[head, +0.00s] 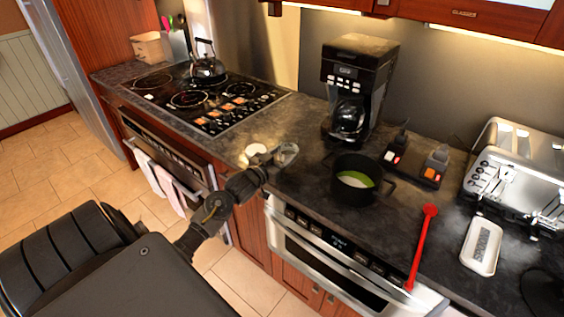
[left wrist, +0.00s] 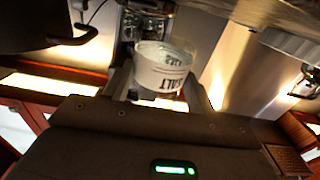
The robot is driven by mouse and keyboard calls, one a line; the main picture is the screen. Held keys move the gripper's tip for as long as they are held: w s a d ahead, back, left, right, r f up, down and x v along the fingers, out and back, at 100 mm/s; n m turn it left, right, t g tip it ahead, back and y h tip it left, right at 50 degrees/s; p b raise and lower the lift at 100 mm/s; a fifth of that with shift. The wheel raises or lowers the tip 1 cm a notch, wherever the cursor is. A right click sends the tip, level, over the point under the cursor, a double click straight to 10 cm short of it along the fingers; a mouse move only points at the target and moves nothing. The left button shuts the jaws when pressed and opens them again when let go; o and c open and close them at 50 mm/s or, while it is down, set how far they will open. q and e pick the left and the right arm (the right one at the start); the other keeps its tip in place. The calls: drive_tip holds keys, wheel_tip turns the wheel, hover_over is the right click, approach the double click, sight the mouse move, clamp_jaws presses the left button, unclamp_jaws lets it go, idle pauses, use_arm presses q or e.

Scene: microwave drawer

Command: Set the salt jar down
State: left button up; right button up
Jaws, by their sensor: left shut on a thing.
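The salt jar (left wrist: 163,72) is a white, rounded jar with dark "SALT" lettering, seen upside down in the left wrist view. It also shows small and pale in the head view (head: 256,150). My left gripper (head: 272,154) is shut on the jar, by the front edge of the dark countertop (head: 300,190), between the cooktop and the black pot. I cannot tell whether the jar's base touches the counter. My right gripper is not in view.
A black pot (head: 345,191) with green and white contents stands right of my left gripper, and a coffee maker (head: 354,85) stands behind. A red utensil (head: 421,245) lies farther right. The cooktop (head: 205,95) with a kettle (head: 207,66) is at left. Some bare counter lies behind the gripper.

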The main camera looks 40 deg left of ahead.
sight(281, 162)
use_arm(q)
drive_tip(key=shift+w+a+f, duration=0.1)
drive_tip(key=shift+a+f, duration=0.05)
wheel_tip(281, 162, down, 3)
drive_tip(key=shift+w+a+r+p, duration=0.1)
drive_tip(key=shift+p, duration=0.55)
drive_tip(key=shift+f, duration=0.3)
drive_tip(key=shift+f, duration=0.2)
drive_tip(key=o, duration=1)
drive_tip(key=shift+r, duration=0.15)
